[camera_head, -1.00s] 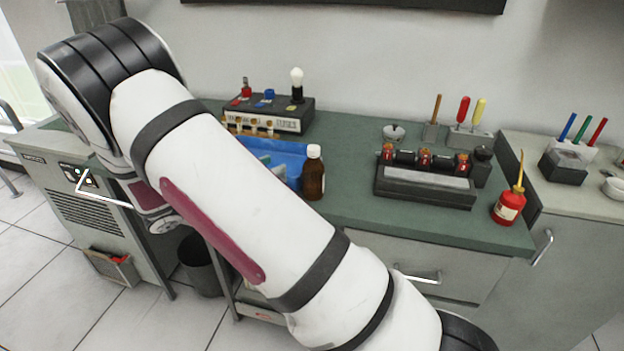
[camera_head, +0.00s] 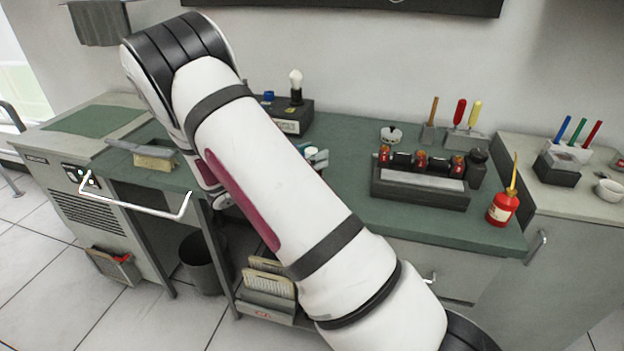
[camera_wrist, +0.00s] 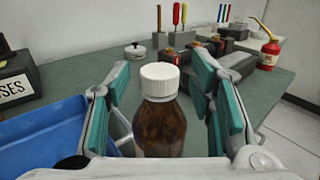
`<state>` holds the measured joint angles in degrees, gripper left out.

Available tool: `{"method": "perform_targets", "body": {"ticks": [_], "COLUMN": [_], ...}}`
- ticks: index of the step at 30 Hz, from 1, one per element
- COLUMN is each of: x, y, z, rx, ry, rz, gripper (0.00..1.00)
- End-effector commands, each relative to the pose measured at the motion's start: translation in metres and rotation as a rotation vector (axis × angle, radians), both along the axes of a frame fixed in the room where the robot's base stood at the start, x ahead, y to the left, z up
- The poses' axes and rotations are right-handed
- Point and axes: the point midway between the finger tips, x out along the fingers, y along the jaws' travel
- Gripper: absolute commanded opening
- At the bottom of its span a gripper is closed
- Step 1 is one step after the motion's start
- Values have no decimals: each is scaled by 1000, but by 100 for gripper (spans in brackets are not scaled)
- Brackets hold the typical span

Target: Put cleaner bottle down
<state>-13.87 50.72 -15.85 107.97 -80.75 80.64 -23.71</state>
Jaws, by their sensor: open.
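The cleaner bottle (camera_wrist: 160,125) is brown with a white cap, upright in the wrist view. My gripper (camera_wrist: 161,78) is open around it, one teal-padded finger on each side. Gaps show between the bottle and both pads. The bottle's base is hidden behind the gripper body. In the head view my arm covers most of the bottle and gripper; only a small white and teal patch shows beside the arm, at the bottle's place on the green bench (camera_head: 345,130).
A blue bin (camera_wrist: 45,135) is close left of my gripper. A black rack with red-topped jars (camera_head: 420,188) and a red oil can (camera_head: 503,208) stand to the right. A small lidded pot (camera_wrist: 135,51) is beyond the bottle. Bench surface between them is clear.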

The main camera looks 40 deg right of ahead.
Motion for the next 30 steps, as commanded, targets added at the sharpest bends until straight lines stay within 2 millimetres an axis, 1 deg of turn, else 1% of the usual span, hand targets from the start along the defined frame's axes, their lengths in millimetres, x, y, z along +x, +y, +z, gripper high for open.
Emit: {"method": "perform_targets", "body": {"ticks": [6, 7, 8, 9, 11, 12, 13, 25, 30], "x": [1, 0, 0, 0, 0, 0, 0, 1, 1], "y": [-2, -2, -2, -2, -1, -1, -1, -1, -1], "z": [0, 0, 0, 0, 0, 0, 0, 0, 9], "rx": [0, 0, 0, 0, 0, 0, 0, 1, 0], "ry": [-1, -1, -1, -1, -1, -1, -1, -2, -4], "rz": [2, 1, 1, 1, 1, 1, 1, 2, 2], "gripper": [49, 44, 38, 29, 15, 6, 0, 0, 0]}}
